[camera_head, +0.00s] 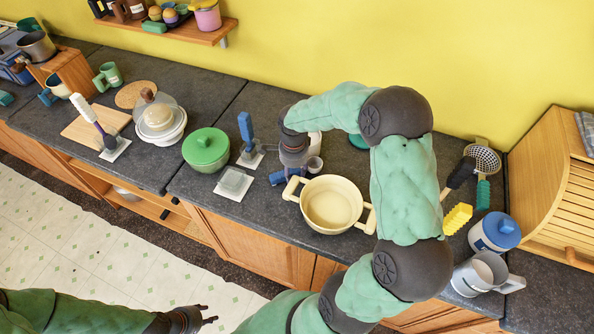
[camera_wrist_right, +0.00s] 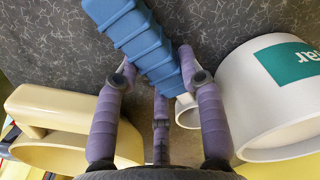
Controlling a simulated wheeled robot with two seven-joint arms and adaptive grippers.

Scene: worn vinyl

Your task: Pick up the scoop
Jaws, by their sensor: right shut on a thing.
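The scoop has a ribbed blue handle (camera_wrist_right: 143,42), with a small pale cup (camera_wrist_right: 187,110) at its far end in the right wrist view. In the head view, the blue handle (camera_head: 284,178) and pale cup (camera_head: 314,165) show beside the cream pot. My right gripper (camera_head: 292,163) points down at the scoop. In the right wrist view, the fingers (camera_wrist_right: 157,75) are shut on the blue handle. My left gripper (camera_head: 211,314) is open and empty, low over the floor in front of the counter.
The cream two-handled pot (camera_head: 332,204) stands close to the right gripper. A white canister with a teal label (camera_wrist_right: 285,95) is close on the other side. The green lidded pot (camera_head: 206,149) and a blue-handled brush (camera_head: 246,132) stand to the left. My right arm hides part of the counter.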

